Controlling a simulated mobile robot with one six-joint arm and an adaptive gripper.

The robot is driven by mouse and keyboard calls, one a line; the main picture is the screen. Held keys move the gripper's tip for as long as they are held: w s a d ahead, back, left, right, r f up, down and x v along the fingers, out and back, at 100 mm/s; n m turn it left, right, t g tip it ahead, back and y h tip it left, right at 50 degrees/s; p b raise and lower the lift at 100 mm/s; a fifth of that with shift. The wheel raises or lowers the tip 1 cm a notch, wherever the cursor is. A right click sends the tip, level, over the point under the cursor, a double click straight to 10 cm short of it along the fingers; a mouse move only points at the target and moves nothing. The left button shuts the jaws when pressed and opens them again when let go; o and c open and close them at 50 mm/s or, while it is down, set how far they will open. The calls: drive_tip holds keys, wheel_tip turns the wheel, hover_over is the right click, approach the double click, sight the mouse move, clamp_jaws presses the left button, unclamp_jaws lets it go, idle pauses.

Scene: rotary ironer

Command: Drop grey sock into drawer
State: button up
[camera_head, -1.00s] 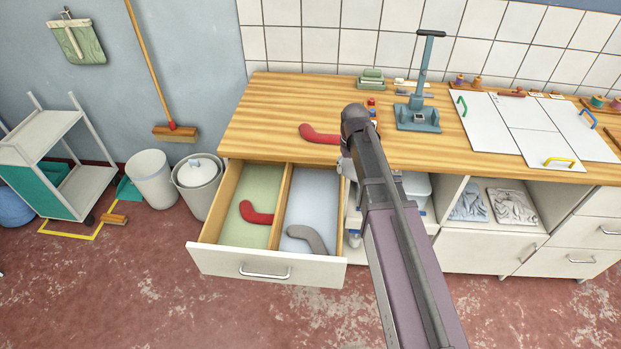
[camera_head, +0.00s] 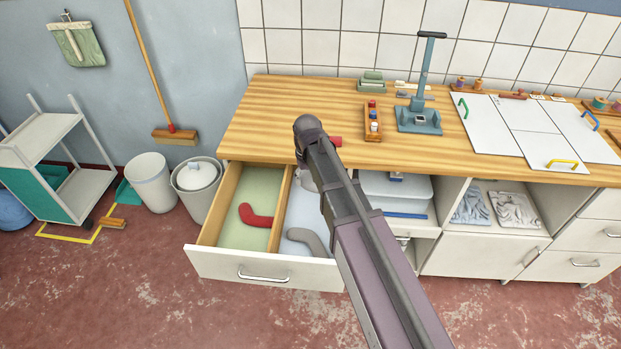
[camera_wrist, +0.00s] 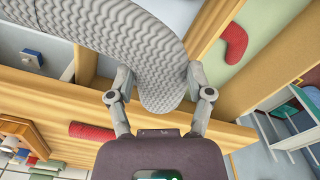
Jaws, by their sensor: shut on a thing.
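My gripper (camera_wrist: 160,80) is shut on a grey ribbed sock (camera_wrist: 165,50), which fills the upper middle of the wrist view. In the head view my arm hides the gripper; a bit of the held sock (camera_head: 306,181) shows beside it, over the back of the drawer's right compartment. The open drawer (camera_head: 222,266) has two compartments split by a wooden divider. A red sock (camera_head: 256,216) lies in the left, greenish one; it also shows in the wrist view (camera_wrist: 235,44). Another grey sock (camera_head: 308,241) lies in the right, pale blue one, partly hidden by my arm.
Another red sock (camera_wrist: 92,130) lies on the wooden counter (camera_head: 270,115), mostly hidden by my arm in the head view. A small rack of spools (camera_head: 373,122) and a blue-grey press (camera_head: 418,115) stand farther right. White bins (camera_head: 152,183) stand left of the drawer.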

drive_tip(key=shift+f, duration=0.2)
drive_tip(key=shift+f+b, duration=2.8)
drive_tip(key=shift+b, duration=0.2)
drive_tip(key=o, duration=0.8)
drive_tip(key=shift+c, duration=0.2)
